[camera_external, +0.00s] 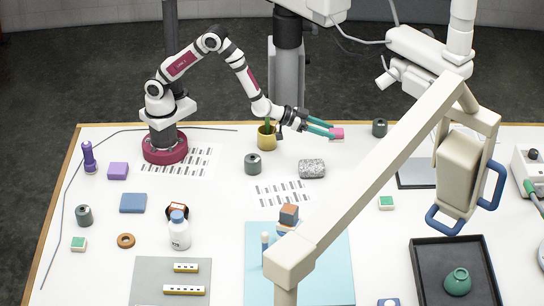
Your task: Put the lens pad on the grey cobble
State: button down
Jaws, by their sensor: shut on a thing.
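My gripper (331,130), with teal fingers, reaches to the right over the back of the table. It is shut on a small pink block (338,133), which seems to be the lens pad, at its fingertips. The grey cobble (312,169), a speckled block with a broad top, lies on the white table in front of the gripper, lower in the picture. The pink block is apart from the cobble, above and slightly right of it in the picture. Its exact height over the table is hard to tell.
A dark grey-green cylinder (253,164) stands left of the cobble, and another (380,127) stands right of the gripper. A yellow pot (267,141) is below my forearm. A large beige jointed arm (375,175) crosses the foreground on the right. The cobble's top is clear.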

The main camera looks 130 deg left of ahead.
jog(key=s+d+r, duration=0.2)
jog(key=d, duration=1.4)
send_over(310, 163)
jog(key=f, duration=0.6)
jog(key=shift+d+f, duration=0.1)
jog(key=shift+d, duration=0.25)
jog(key=shift+a+f, duration=0.2)
jog(key=shift+f, duration=0.95)
jog(key=shift+a+f, duration=0.2)
jog(key=shift+f, duration=0.9)
jog(key=shift+c, duration=1.7)
grip_release()
jog(key=shift+f, duration=0.15)
